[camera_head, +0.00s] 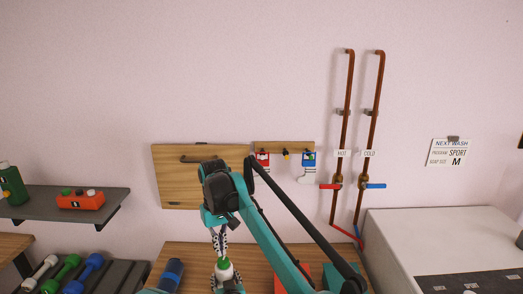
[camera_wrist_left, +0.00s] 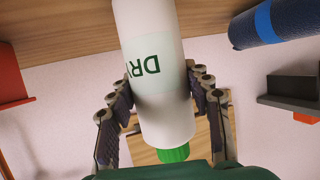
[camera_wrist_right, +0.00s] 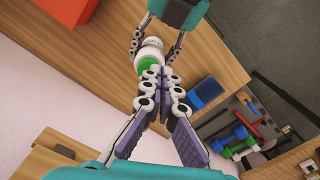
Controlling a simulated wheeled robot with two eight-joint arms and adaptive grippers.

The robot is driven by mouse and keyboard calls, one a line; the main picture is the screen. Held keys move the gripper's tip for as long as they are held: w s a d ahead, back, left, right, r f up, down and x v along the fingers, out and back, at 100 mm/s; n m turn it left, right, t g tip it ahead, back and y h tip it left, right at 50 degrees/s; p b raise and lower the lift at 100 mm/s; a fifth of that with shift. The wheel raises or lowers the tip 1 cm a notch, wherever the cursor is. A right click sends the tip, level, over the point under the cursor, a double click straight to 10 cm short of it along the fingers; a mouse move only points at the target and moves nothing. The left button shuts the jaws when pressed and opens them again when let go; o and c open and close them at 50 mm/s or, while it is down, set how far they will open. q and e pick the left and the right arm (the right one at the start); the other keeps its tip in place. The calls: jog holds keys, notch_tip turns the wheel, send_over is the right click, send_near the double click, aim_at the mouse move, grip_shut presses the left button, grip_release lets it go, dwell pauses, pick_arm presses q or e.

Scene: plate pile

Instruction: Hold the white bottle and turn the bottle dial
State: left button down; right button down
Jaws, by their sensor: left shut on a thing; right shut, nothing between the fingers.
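The white bottle (camera_wrist_left: 160,60) with a green-lettered label stands between the fingers of my left gripper (camera_wrist_left: 158,90), which is shut on it. The bottle's green dial (camera_wrist_left: 173,154) shows at its end. In the head view the dial (camera_head: 223,266) is at the bottom centre, with my right gripper (camera_head: 220,238) pointing down just above it. In the right wrist view the right gripper (camera_wrist_right: 163,78) is shut and empty, its tips close to the green dial (camera_wrist_right: 149,64). I cannot tell whether they touch it. My right arm hides part of the table.
The wooden table (camera_head: 190,255) holds a dark blue cylinder (camera_head: 172,270) left of the bottle and a red box (camera_head: 283,282) to its right. Dumbbells (camera_head: 68,268) lie on a rack further left. A white cabinet (camera_head: 400,228) stands at right.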

aim_at(227, 262)
jog(key=shift+f, duration=3.45)
jog(key=shift+w+d, duration=0.2)
jog(key=shift+d, duration=0.25)
jog(key=shift+w+d, duration=0.15)
jog(key=shift+d, duration=0.2)
jog(key=shift+w+d, duration=0.25)
jog(key=shift+d, duration=0.05)
